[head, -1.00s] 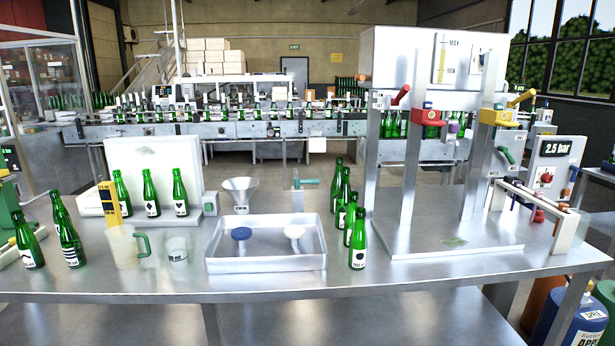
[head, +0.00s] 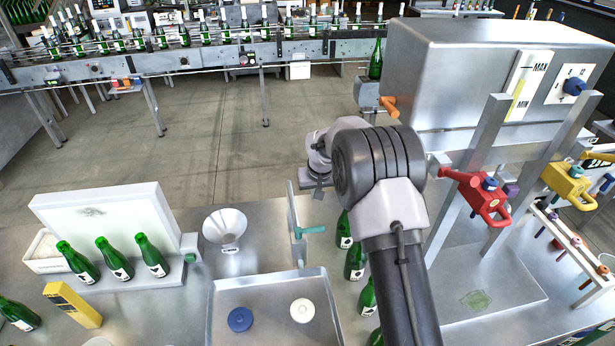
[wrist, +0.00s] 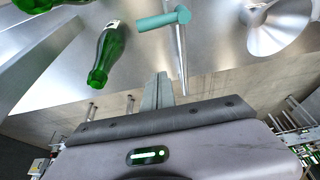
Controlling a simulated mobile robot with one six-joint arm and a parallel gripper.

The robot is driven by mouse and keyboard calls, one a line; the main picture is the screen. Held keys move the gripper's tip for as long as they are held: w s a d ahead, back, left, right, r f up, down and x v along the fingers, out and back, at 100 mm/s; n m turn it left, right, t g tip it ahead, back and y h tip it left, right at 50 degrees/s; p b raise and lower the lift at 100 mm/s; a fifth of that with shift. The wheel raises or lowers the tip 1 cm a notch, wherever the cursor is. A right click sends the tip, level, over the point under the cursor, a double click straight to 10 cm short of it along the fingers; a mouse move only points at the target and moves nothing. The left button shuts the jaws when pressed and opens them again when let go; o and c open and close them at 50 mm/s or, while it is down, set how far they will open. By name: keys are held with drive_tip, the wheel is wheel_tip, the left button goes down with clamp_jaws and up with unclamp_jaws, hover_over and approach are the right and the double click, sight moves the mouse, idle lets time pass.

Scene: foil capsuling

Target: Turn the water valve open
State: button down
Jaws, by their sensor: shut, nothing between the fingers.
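What looks like the water valve is a teal lever (head: 312,229) on a thin steel upright behind the shallow tray; no label on it is readable. The lever points right in the head view. It also shows in the wrist view (wrist: 160,20), near the top. My gripper (head: 319,188) is above and behind the lever in the head view, partly hidden by my dark wrist joint. In the wrist view its fingers (wrist: 162,82) are together and empty, apart from the lever, with a gap between them.
Green bottles (head: 355,261) stand just right of the lever, partly behind my arm. A funnel (head: 225,227) stands to its left. The steel tray (head: 264,283) holds a blue and a white disc. A tank (head: 480,75) has an orange handle (head: 389,106). A red clamp-like tool (head: 482,196) is right.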

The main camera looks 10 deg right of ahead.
sight(310, 232)
wheel_tip(310, 232, down, 10)
drive_tip(key=s+p, duration=0.1)
drive_tip(key=s, duration=0.1)
drive_tip(key=shift+s+r+p, duration=0.15)
drive_tip(key=shift+p, duration=0.2)
